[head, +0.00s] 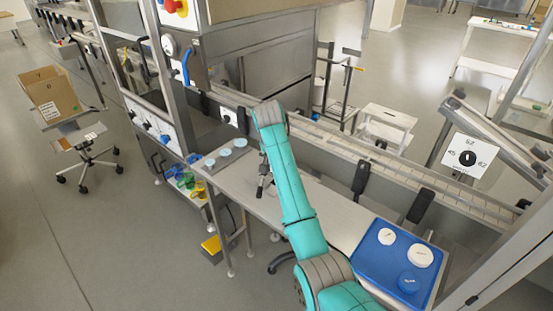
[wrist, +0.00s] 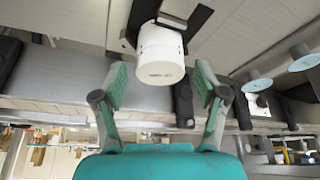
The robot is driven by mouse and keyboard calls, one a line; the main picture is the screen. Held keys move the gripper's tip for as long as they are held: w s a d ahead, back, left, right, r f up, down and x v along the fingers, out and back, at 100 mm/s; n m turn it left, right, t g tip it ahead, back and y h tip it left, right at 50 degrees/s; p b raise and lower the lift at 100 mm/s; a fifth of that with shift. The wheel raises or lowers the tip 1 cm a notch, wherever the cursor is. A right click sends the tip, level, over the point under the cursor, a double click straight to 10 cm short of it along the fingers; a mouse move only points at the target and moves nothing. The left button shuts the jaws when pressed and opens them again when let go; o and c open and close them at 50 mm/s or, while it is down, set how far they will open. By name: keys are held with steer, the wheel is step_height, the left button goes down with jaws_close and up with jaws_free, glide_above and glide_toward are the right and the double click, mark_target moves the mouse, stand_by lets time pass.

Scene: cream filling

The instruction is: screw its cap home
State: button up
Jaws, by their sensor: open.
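A white cylinder (wrist: 160,58), which looks like the jar with its cap, shows in the wrist view between and beyond my fingertips. Its near end is wider and has small dark print. I cannot tell where the cap meets the jar or how it is seated. A black holder (wrist: 188,20) is beside its far end. My gripper (wrist: 160,78) is open, with one green-padded finger on each side of the cylinder and apparent gaps. In the head view my gripper (head: 264,184) is over the steel table, and my arm hides the cylinder.
Pale blue discs (head: 225,152) lie at the left end. The conveyor (head: 330,138) runs along the back, with black brackets (head: 361,177) close to the arm.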

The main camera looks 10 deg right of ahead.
steer(key=shift+n, duration=0.5)
steer(key=shift+d+n+y, duration=0.2)
steer(key=shift+n+y, duration=0.4)
steer(key=shift+n, duration=0.6)
steer(key=n+y, duration=0.1)
steer(key=n, duration=0.2)
steer(key=shift+t, duration=0.3)
steer(key=c, duration=1)
steer(key=shift+a+m+h, duration=0.15)
steer(key=shift+m+h, duration=0.15)
steer(key=shift+m, duration=0.6)
steer(key=c, duration=0.3)
steer(key=m+h, duration=0.1)
steer(key=m, duration=0.2)
steer(key=shift+m, duration=0.4)
jaws_close()
steer(key=o, duration=1.4)
jaws_free()
steer(key=shift+o, duration=0.2)
